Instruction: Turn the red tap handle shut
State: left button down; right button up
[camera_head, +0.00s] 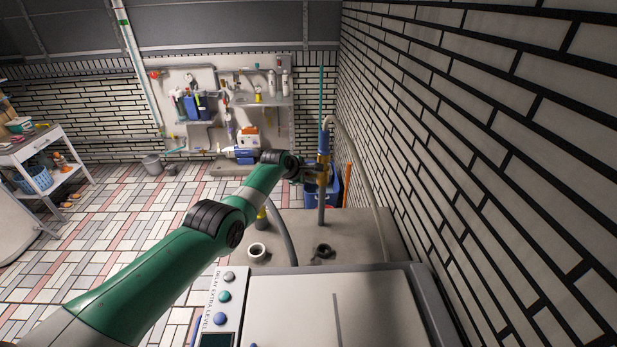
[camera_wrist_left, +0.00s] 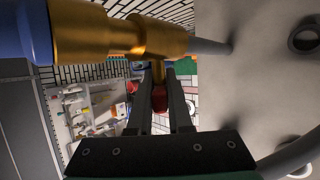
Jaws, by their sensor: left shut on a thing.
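A brass tap with a blue collar (camera_head: 322,150) stands on top of an upright grey pipe (camera_head: 321,205) near the brick wall. In the left wrist view the brass tap body (camera_wrist_left: 155,40) lies across the top, with the blue collar (camera_wrist_left: 28,30) at the left. The red handle (camera_wrist_left: 160,98) shows between the two dark fingers, partly hidden by them. My left gripper (camera_head: 316,172) is at the tap, and in the wrist view my left gripper (camera_wrist_left: 161,85) is shut on the red handle. My right gripper is not in view.
A hose (camera_head: 362,165) runs close to the brick wall (camera_head: 470,130). A machine with buttons (camera_head: 330,305) stands in front. Open tiled floor lies left.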

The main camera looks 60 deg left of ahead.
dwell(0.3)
pick_arm(q)
jog(key=y+p, duration=0.1)
jog(key=p, duration=0.2)
jog(key=shift+r+t, duration=0.1)
jog(key=shift+t, duration=0.3)
jog(key=shift+d+m+y, duration=0.1)
jog(key=shift+m+y, duration=0.2)
jog(key=shift+y, duration=0.1)
jog(key=shift+f+y, duration=0.2)
jog(key=shift+y, duration=0.1)
jog(key=t+y+b, duration=0.1)
jog(key=b, duration=0.2)
jog(key=m+t+y+b, duration=0.1)
jog(key=b, duration=0.3)
jog(key=m+t+y+b, duration=0.1)
jog(key=t+y+b, duration=0.1)
jog(key=b, duration=0.1)
jog(key=shift+f+b, duration=0.3)
jog(key=shift+b, duration=0.1)
jog(key=shift+r+y+b, duration=0.3)
jog(key=shift+y+b, duration=0.1)
jog(key=shift+b, duration=0.4)
jog(key=c, duration=0.8)
grip_release()
jog(key=shift+r, duration=0.1)
jog(key=shift+c, duration=0.2)
